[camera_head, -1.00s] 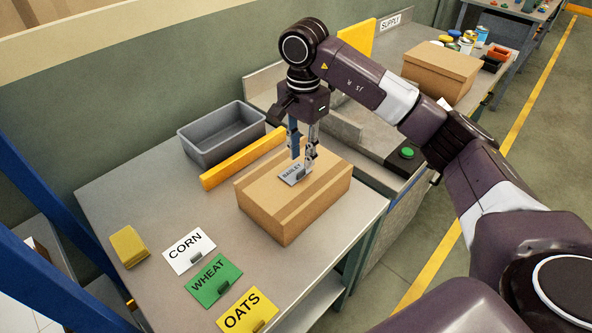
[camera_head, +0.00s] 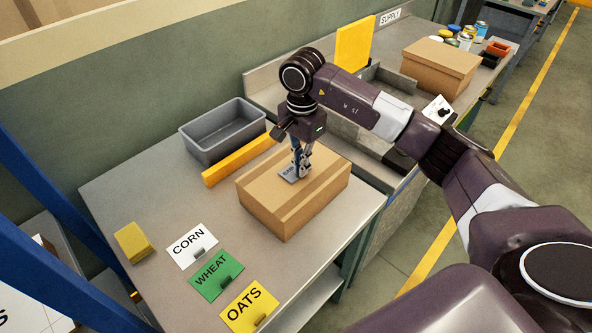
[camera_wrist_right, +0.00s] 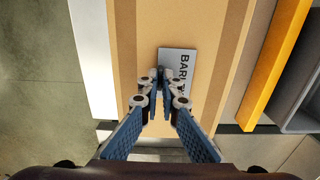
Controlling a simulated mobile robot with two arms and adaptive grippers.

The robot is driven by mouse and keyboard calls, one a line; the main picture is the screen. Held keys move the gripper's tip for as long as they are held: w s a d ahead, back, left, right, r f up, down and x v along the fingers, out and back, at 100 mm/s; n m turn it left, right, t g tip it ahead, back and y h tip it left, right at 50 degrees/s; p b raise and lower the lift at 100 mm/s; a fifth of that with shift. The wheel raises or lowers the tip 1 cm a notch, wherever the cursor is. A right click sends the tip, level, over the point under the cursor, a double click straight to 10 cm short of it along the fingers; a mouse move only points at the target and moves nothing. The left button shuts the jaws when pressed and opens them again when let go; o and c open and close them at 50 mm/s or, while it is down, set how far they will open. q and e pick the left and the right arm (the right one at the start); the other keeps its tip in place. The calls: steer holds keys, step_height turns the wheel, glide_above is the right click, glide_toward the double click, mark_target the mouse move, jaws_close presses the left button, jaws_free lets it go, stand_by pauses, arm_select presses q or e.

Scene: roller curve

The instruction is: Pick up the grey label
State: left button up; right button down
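The grey label (camera_head: 287,174) lies on top of a closed cardboard box (camera_head: 270,205) on the table. In the right wrist view the label (camera_wrist_right: 186,62) shows dark lettering beginning "BARL"; the rest is covered by my fingers. My right gripper (camera_head: 302,174) points down at the label from above. In the right wrist view its fingertips (camera_wrist_right: 161,80) have come together at the label's edge, where the small tab sits, and the tab is hidden between them. The label still appears flat on the box. My left gripper is not in view.
White CORN (camera_head: 187,243), green WHEAT (camera_head: 212,278) and yellow OATS (camera_head: 244,302) labels lie at the table's front. A yellow block (camera_head: 133,241), yellow bar (camera_head: 237,160) and grey bin (camera_head: 222,128) stand nearby. Another cardboard box (camera_head: 440,68) sits farther right.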

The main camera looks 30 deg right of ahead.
steer(key=shift+r, duration=0.15)
step_height(320, 180, up, 8)
steer(key=b, duration=0.3)
steer(key=shift+w, duration=0.1)
step_height(320, 180, up, 17)
steer(key=p, duration=0.5)
steer(key=shift+p, duration=0.35)
